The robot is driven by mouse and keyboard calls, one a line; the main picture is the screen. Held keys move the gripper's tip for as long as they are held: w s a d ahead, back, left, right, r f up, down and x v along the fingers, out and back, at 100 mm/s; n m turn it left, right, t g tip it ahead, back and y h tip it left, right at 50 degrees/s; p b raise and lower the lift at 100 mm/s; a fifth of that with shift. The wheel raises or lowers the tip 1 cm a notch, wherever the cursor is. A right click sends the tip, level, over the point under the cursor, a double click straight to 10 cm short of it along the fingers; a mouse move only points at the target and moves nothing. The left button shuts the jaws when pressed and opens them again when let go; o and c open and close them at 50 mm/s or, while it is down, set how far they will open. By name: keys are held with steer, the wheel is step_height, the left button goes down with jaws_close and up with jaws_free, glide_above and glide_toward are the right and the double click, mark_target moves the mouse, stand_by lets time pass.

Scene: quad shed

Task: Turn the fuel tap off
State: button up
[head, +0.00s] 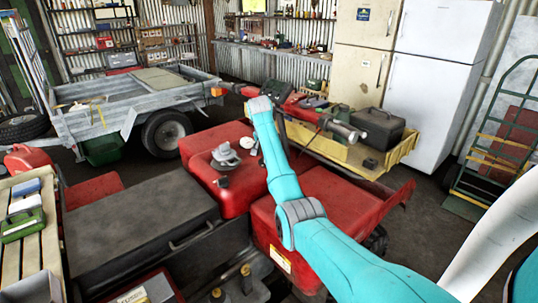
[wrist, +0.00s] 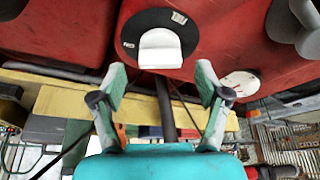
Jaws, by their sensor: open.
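The fuel tap is a white knob (wrist: 160,48) on a round black plate (wrist: 183,18) with small pale labels, set in a red body panel in the wrist view. My gripper (wrist: 160,78) is open, its two green-and-grey fingers spread to either side below the knob in the picture. Nothing is between the fingertips, and they look apart from the knob. In the head view my teal arm reaches over the red quad (head: 320,200); I cannot make out the tap or the fingers there.
A white dial (wrist: 240,84) and a grey cap (wrist: 308,40) sit near the tap. In the head view the grey cap (head: 225,157) stands on the red tank. A yellow rack (head: 345,153) holds a dark toolbox (head: 378,128). A trailer (head: 130,100) stands at the back left.

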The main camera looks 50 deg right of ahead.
steer(key=shift+x, duration=0.95)
steer(key=c, duration=1.2)
steer(key=shift+o, duration=0.2)
steer(key=shift+n, duration=0.3)
steer(key=n+t, duration=0.1)
steer(key=n, duration=0.1)
steer(key=n+t+y, duration=0.1)
steer(key=n, duration=0.2)
steer(key=shift+s, duration=0.15)
steer(key=n+y, duration=0.1)
steer(key=n, duration=0.2)
steer(key=n+t+y, duration=0.1)
steer(key=n, duration=0.2)
steer(key=shift+d, duration=0.15)
